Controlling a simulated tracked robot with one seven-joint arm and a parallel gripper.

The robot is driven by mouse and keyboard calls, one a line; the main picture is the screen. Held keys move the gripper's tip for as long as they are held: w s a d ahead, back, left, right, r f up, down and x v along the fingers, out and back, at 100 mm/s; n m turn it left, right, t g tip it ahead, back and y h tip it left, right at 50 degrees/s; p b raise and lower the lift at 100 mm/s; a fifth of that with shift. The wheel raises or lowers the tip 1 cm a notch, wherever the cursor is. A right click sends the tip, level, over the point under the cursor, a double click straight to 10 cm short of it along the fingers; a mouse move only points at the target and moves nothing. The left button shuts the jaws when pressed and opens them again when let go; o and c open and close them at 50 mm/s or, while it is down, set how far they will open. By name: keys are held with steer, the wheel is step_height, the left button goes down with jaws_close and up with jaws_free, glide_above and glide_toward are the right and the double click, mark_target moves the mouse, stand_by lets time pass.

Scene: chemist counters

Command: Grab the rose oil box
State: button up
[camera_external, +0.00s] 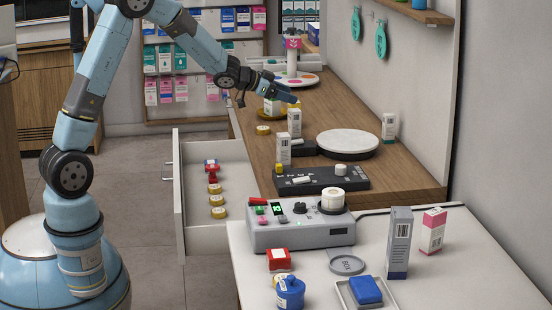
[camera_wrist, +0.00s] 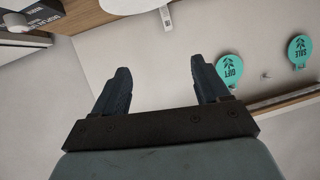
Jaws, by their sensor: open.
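No label reading rose oil can be made out in either view. A white box with a pink top (camera_external: 433,231) stands upright on the white counter at right; it may be the rose oil box, but its print is too small to read. My gripper (camera_external: 292,95) is above the wooden counter, well behind and left of that box. In the wrist view my gripper (camera_wrist: 160,68) has its fingers apart with nothing between them. Small white-and-grey boxes (camera_external: 295,122) stand on the wooden counter below my gripper, one partly behind it.
A tall grey box (camera_external: 398,243) stands beside the pink-topped one. A grey device (camera_external: 300,236), a red item (camera_external: 279,260) and a blue jar (camera_external: 290,292) are nearby. An open drawer (camera_external: 179,195) juts out left. Green tags (camera_wrist: 229,68) hang on the wall.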

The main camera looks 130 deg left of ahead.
steer(key=n, duration=0.1)
glide_toward(300, 119)
steer(key=s, duration=0.3)
steer(key=shift+t, duration=0.3)
steer(key=x, duration=1.2)
steer(key=shift+w+a+f, duration=0.1)
steer(key=shift+a+f, duration=0.1)
steer(key=c, duration=1)
steer(key=shift+r, duration=0.1)
steer(key=shift+c, duration=0.2)
